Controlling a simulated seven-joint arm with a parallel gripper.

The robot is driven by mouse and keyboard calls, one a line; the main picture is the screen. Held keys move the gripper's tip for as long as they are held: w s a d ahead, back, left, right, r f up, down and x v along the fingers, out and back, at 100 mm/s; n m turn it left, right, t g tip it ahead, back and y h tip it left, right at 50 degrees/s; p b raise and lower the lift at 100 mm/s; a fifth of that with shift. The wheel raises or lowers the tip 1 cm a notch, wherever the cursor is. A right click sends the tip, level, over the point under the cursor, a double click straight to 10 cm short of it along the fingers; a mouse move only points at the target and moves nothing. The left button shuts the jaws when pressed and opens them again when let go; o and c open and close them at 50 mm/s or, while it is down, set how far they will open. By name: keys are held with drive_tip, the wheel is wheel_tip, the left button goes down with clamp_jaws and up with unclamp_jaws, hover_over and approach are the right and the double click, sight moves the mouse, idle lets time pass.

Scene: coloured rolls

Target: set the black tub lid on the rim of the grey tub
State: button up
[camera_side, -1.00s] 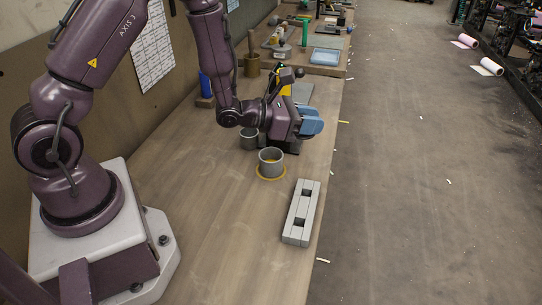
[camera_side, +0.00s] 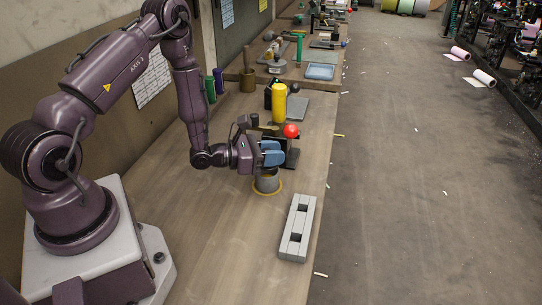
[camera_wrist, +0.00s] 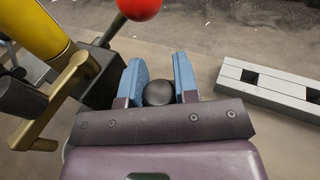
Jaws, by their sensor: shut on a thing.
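Only a small round part of the lid shows between the fingers. The tub is hidden in the wrist view. I cannot tell whether the lid touches the rim.
A lever with a red ball (camera_side: 291,130) stands close behind my gripper, beside a yellow cylinder (camera_side: 279,102). A slotted grey block (camera_side: 297,230) lies at the front right, near the bench edge. The bench left of the tub is clear.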

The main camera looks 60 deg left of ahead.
drive_tip(key=shift+f, duration=0.4)
drive_tip(key=shift+f, duration=0.55)
drive_tip(key=o, duration=1)
